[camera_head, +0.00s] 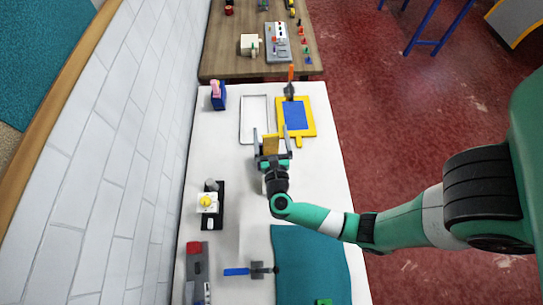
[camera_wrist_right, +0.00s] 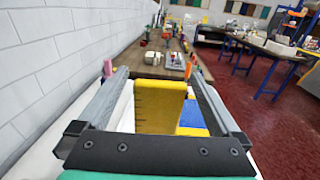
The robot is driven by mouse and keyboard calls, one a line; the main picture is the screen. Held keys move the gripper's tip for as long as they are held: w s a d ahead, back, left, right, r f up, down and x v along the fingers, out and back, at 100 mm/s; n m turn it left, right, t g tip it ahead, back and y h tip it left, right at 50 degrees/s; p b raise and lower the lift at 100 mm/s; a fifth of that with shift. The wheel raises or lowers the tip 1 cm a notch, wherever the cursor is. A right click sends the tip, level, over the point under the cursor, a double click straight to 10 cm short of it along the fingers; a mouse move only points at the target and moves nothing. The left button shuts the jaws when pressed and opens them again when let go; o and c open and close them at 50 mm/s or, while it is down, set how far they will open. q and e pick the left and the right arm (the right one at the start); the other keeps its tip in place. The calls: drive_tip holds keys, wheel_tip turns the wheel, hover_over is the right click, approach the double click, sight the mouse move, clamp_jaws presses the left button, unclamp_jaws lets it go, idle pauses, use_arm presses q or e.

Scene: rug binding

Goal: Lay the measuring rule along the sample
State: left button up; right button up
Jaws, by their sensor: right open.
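A yellow measuring rule (camera_head: 271,144) with dark tick marks stands up between the two fingers of my right gripper (camera_head: 270,137). In the right wrist view the rule (camera_wrist_right: 160,106) is between the spread fingers, with a gap visible on each side. The right gripper (camera_wrist_right: 157,76) is open; whether it touches the rule cannot be told. A teal cloth (camera_head: 312,262), which looks like the sample, lies flat at the near right of the white table, well apart from the rule. My left gripper is not in view.
On the white table (camera_head: 240,200), a yellow-framed blue panel (camera_head: 296,116) and a white tray (camera_head: 254,119) lie beyond the gripper. A blue-handled tool (camera_head: 250,271) lies by the cloth's left edge. A black stand (camera_head: 208,206) is near the wall.

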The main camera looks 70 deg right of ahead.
drive_tip(key=shift+x, duration=1.05)
clamp_jaws()
